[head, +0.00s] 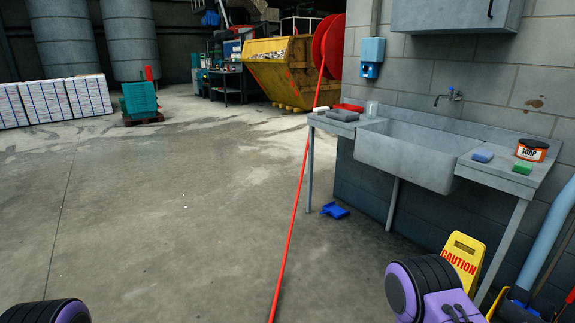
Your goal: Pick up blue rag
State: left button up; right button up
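A small flat blue piece (482,155), which looks like a folded rag or sponge, lies on the right-hand shelf of the sink counter. A darker blue item (334,210) lies on the floor below the left end of the counter; it looks like a dustpan, but it is too small to be sure. Purple and black parts of my arms show at the bottom left and bottom right. Neither gripper's fingers are in view, and both blue items are away from my visible arm parts.
The grey sink (405,160) stands against the block wall. A green sponge (522,168) and a soap tub (531,149) are near the blue piece. A yellow caution sign (462,258) stands below. A red hose (300,190) crosses the floor; the floor to the left is clear.

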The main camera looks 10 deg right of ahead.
aim_at(483, 156)
jog(key=z, duration=0.1)
jog(key=i, duration=1.45)
jog(key=z, duration=0.55)
jog(key=i, duration=0.85)
jog(key=z, duration=1.75)
jog(key=i, duration=0.95)
jog(key=z, duration=0.75)
